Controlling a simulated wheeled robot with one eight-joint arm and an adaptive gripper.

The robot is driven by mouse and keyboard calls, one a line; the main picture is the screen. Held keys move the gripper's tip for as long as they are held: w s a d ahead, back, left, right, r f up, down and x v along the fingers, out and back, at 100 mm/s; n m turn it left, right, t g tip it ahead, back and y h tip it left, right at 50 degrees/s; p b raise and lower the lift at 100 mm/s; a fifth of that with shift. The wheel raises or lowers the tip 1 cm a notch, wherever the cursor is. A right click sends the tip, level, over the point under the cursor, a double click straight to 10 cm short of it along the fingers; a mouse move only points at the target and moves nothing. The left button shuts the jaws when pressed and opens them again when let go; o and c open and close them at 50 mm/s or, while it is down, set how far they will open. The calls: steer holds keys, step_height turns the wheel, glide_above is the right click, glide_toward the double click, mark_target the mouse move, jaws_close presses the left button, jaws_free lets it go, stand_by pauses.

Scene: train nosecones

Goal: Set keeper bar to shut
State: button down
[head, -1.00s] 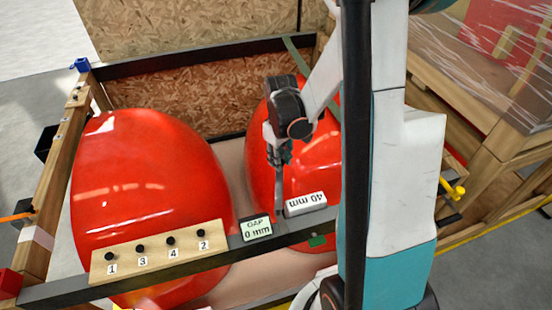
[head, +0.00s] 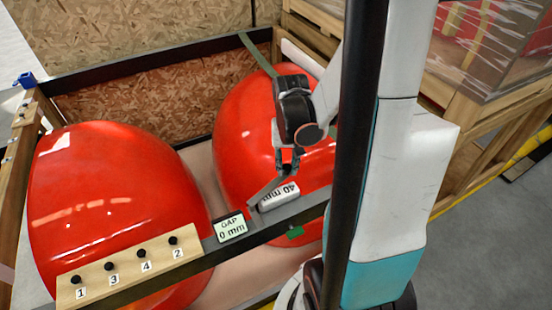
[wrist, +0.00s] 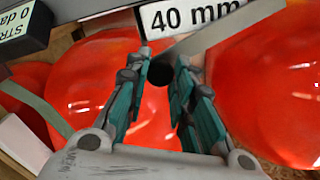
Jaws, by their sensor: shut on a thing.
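The keeper bar (head: 265,190) is a thin grey strip slanting from my gripper down-left to the dark front rail. In the wrist view a grey strip (wrist: 228,32) runs up-right from a round black knob (wrist: 160,73). My gripper (head: 288,160) points down over the right-hand red nosecone. In the wrist view its teal-lined fingers (wrist: 160,85) are closed around the knob at the bar's end. The white "40 mm" block (head: 281,196) lies beside the bar on the rail; it also shows in the wrist view (wrist: 185,14).
Two large red nosecones, left (head: 110,200) and right (head: 245,130), sit in a crate. A "GAP 0 mm" display (head: 231,228) is left of the block. A wooden strip (head: 130,268) carries numbered black pegs. A black display (wrist: 18,28) is partly cut off in the wrist view.

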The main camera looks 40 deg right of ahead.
steer(key=s+m, duration=0.2)
steer(key=s, duration=0.1)
steer(key=shift+s+a+m, duration=0.25)
steer(key=shift+s+m, duration=0.7)
steer(key=shift+m, duration=0.05)
steer(key=c, duration=1.3)
jaws_free()
steer(key=shift+s, duration=0.1)
steer(key=shift+c, duration=0.2)
